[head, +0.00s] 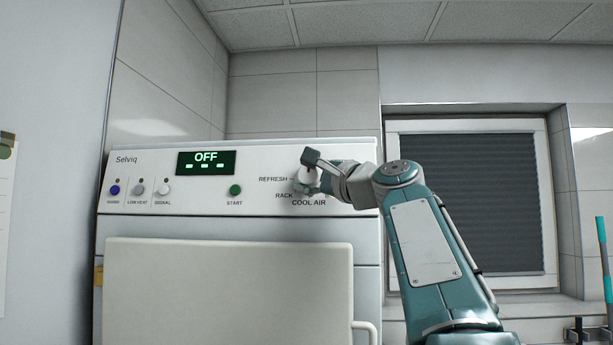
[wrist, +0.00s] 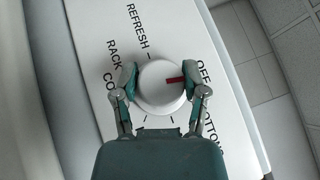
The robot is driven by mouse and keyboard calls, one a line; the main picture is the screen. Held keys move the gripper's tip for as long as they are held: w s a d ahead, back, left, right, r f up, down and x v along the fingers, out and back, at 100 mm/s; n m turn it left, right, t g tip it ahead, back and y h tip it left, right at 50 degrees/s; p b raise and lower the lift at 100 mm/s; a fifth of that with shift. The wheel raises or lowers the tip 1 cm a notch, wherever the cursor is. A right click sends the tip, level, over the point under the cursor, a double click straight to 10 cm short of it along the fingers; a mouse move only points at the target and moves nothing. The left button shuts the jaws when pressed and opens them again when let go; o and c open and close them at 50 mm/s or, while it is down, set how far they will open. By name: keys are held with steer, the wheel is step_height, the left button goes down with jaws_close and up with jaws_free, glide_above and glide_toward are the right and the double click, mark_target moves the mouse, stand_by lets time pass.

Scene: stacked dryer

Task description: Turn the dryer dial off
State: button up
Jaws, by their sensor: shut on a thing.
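The dryer dial (wrist: 155,92) is a round white knob with a red pointer mark, seen in the wrist view. The pointer aims right, at the OFF label (wrist: 203,75). My gripper (wrist: 160,80) has one finger on each side of the dial and is shut on it. In the head view my gripper (head: 310,172) is at the right part of the dryer panel (head: 215,205) and covers much of the dial. The dryer display (head: 206,162) reads OFF in light letters.
A green START button (head: 235,190) and several small knobs, one a blue knob (head: 115,190), lie left of the dial. The dryer door (head: 225,290) is below the panel. A window with a dark blind (head: 470,205) is to the right.

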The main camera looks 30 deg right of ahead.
steer(key=shift+w+d+f+n+g, duration=0.2)
steer(key=shift+f+n+g, duration=0.2)
steer(key=shift+n+g, duration=0.5)
steer(key=o, duration=1.2)
steer(key=shift+a, duration=0.1)
steer(key=shift+c, duration=0.2)
steer(key=shift+r, duration=0.15)
steer(key=shift+s+r, duration=0.1)
steer(key=shift+s, duration=0.35)
steer(key=v, duration=1.1)
steer(key=shift+d+f, duration=0.25)
steer(key=shift+d, duration=0.1)
